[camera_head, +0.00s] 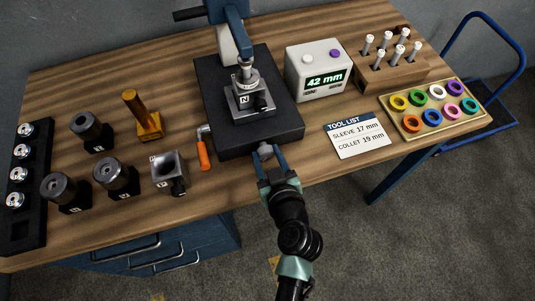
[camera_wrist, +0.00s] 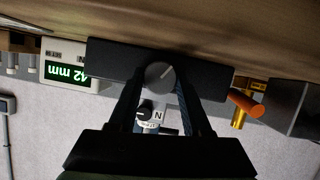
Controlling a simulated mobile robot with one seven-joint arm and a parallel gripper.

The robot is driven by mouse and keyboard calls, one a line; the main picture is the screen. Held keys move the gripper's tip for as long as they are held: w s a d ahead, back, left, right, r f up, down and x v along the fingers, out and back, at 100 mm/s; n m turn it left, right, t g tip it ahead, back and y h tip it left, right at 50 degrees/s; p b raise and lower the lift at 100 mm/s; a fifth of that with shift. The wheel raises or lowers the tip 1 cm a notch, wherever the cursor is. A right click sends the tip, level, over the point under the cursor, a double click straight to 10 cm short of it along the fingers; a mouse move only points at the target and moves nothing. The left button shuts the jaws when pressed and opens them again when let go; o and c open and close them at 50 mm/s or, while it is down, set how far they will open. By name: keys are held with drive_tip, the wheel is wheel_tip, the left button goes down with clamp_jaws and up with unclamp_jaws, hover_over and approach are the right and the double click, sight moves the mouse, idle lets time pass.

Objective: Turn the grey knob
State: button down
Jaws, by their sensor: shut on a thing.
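In the wrist view the round grey knob (camera_wrist: 160,76) shows between the tips of my two dark fingers (camera_wrist: 157,84). A light line runs across its face. My gripper is shut on the knob.
An orange-handled lever (camera_head: 203,153) sticks out left of the knob; it also shows in the wrist view (camera_wrist: 245,103). A display box (camera_head: 318,72) reads 42 mm. A tool list card (camera_head: 357,136) lies to the right. Black-based cylinders (camera_head: 115,178) stand at left.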

drive_tip(key=shift+b, duration=0.3)
drive_tip(key=m+y+b, duration=0.2)
drive_tip(key=shift+w+d+f+m+g, duration=0.1)
drive_tip(key=shift+d+f+m+g, duration=0.05)
drive_tip(key=shift+m+g, duration=0.25)
drive_tip(key=m+y+b, duration=0.2)
drive_tip(key=m, duration=0.1)
drive_tip(key=shift+d+b, duration=0.1)
drive_tip(key=shift+b, duration=0.3)
drive_tip(key=m+y+b, duration=0.2)
drive_tip(key=m, duration=0.1)
drive_tip(key=shift+d+f, duration=0.1)
drive_tip(key=shift+f, duration=0.05)
drive_tip(key=shift+m+t+y+b, duration=0.3)
drive_tip(key=shift+m+y+b, duration=0.45)
drive_tip(key=shift+m, duration=0.95)
drive_tip(key=shift+c, duration=1.7)
unclamp_jaws()
